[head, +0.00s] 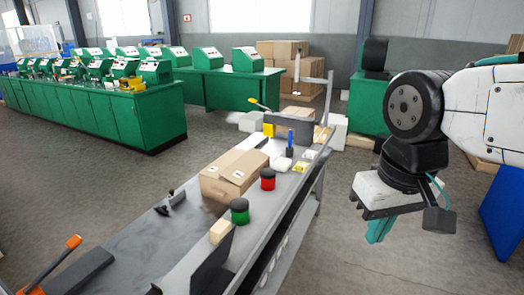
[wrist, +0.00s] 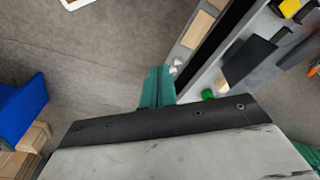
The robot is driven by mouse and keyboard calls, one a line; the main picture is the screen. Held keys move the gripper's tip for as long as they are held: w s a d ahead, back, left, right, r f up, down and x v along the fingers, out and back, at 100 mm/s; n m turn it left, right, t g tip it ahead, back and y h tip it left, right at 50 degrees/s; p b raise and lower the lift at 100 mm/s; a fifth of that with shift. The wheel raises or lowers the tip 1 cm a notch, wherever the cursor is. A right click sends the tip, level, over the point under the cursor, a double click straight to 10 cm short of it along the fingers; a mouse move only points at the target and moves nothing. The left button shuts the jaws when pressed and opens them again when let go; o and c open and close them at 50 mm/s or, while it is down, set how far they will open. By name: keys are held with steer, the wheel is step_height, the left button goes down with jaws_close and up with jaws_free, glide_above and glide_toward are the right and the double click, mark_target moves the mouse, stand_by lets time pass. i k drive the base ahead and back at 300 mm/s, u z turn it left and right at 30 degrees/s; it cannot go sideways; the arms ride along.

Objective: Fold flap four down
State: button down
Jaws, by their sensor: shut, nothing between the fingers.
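A brown cardboard box (head: 228,187) stands on the grey workbench (head: 150,232). Small pale labels with dark marks show on its top. The picture is too small to tell its flaps apart or to say which is flap four. My gripper (head: 380,229) hangs to the right of the bench, over the floor and clear of the box, with its teal fingers pointing down. The fingers also show in the wrist view (wrist: 157,88); they are together and empty. The box cannot be made out clearly in the wrist view.
A green-bodied jar (head: 239,211) and a red-bodied jar (head: 268,180) stand along the box's near side. A wooden block (head: 220,231) is close by. A dark clamp-like tool (head: 171,202) lies left of the box. An upright post (head: 297,75) rises at the bench's far end.

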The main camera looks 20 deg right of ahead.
mark_target(240, 170)
steer(key=z, duration=0.4)
steer(key=k, duration=0.5)
steer(key=z, duration=0.9)
steer(key=i, duration=0.7)
steer(key=u, duration=0.45)
steer(key=i, duration=0.55)
steer(key=u, duration=1)
steer(key=i, duration=0.3)
steer(key=u, duration=0.25)
